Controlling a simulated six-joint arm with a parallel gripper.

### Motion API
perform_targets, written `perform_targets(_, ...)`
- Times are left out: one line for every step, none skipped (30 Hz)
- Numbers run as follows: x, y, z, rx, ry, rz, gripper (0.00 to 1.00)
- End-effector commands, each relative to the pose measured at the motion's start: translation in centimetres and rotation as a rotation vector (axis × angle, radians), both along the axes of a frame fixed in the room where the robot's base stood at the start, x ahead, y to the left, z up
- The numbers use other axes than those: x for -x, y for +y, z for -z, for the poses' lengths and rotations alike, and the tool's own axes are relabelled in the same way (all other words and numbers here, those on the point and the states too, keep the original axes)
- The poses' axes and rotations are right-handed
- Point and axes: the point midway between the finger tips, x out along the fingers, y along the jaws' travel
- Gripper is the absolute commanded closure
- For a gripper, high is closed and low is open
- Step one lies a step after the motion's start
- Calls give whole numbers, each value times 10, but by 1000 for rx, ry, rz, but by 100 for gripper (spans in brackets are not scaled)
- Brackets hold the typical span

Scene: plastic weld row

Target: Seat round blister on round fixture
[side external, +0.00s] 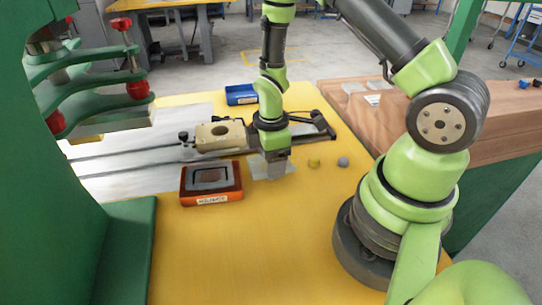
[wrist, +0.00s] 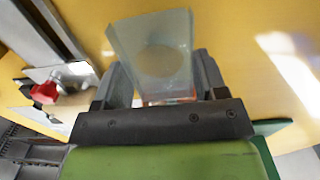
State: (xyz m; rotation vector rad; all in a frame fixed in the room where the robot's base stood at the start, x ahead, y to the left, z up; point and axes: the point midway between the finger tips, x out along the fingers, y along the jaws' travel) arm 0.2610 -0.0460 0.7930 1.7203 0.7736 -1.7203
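A clear, translucent round blister (wrist: 160,55) lies between the two fingers of my gripper (wrist: 163,80) in the wrist view, with a round shape showing on it. The fingers appear to touch its two edges. In the side view, the clear sheet (side external: 260,172) shows around the fingertips of my gripper (side external: 276,172), low over the yellow table; whether it touches the table is hard to tell. A beige block with a round dark opening, apparently the round fixture (side external: 205,136), sits on the slide to the left of and behind my gripper. The fixture is apart from the blister.
An orange bin (side external: 233,195) with a dark insert stands left of my gripper. A blue tray (side external: 241,95) is behind. A yellow piece (side external: 314,162) and a grey piece (side external: 343,162) lie at right. A green press with red-knobbed clamps (side external: 137,90) rises at left. The front table is clear.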

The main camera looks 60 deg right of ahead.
Motion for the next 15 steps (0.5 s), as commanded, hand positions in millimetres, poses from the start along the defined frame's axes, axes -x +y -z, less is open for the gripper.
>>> perform_targets(0, 0, 0, 0, 0, 0, 50)
perform_targets(0, 0, 0, 0, 0, 0, 50)
perform_targets(0, 0, 0, 0, 0, 0, 50)
perform_targets(0, 0, 0, 0, 0, 0, 50)
perform_targets(0, 0, 0, 0, 0, 0, 50)
perform_targets(0, 0, 0, 0, 0, 0, 50)
perform_targets(0, 0, 0, 0, 0, 0, 50)
perform_targets(0, 0, 0, 0, 0, 0, 50)
perform_targets(0, 0, -1, 0, 0, 0, 50)
perform_targets(0, 0, -2, 0, -1, 0, 50)
perform_targets(0, 0, -3, 0, -1, 0, 50)
perform_targets(-1, 0, -5, 1, -2, 0, 50)
perform_targets(-1, 0, -6, 1, -2, 0, 50)
perform_targets(-1, 0, -9, 1, -2, 1, 50)
perform_targets(-1, 0, -11, 1, -2, 1, 50)
